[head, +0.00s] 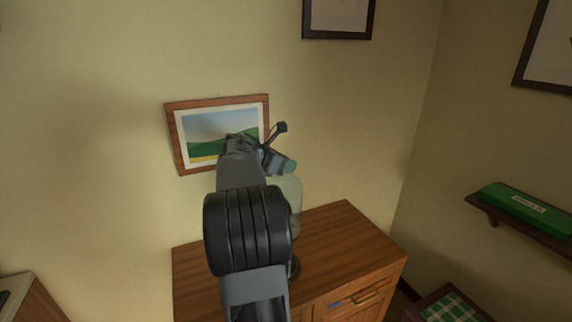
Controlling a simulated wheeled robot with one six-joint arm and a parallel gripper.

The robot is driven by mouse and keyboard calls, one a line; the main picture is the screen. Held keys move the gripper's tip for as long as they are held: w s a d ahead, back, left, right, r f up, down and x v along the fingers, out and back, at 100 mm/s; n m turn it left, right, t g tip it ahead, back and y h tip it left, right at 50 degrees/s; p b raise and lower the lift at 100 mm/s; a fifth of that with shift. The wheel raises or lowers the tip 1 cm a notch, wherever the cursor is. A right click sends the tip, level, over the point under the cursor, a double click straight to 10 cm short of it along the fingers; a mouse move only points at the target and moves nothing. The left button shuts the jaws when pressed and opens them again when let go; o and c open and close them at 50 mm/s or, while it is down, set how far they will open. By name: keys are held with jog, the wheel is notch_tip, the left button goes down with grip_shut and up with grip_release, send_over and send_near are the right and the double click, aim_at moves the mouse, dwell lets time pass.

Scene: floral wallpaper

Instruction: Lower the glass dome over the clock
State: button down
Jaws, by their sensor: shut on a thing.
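My gripper (282,160) is above the wooden cabinet and shut on the glass dome (293,205). The dome is a pale, see-through shape hanging below the gripper, its left side hidden by my arm. Below it, a dark round piece (295,267) shows at the edge of my arm on the cabinet top; it may be part of the clock or its base. The rest of the clock is hidden behind my arm. I cannot tell whether the dome is around the clock or above it.
The wooden cabinet (350,240) has a bare top to the right and a drawer with a brass handle in front. A framed landscape (188,135) hangs on the wall behind my arm. A shelf with a green box (525,205) is at the right.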

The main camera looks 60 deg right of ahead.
aim_at(286, 175)
jog(key=shift+f+b, duration=1)
jog(key=shift+f, duration=1.1)
jog(key=shift+f+b, duration=1.1)
jog(key=shift+f, duration=0.75)
jog(key=shift+f+b, duration=0.95)
jog(key=shift+f, duration=0.7)
jog(key=shift+f+b, duration=0.75)
jog(key=shift+f, duration=0.65)
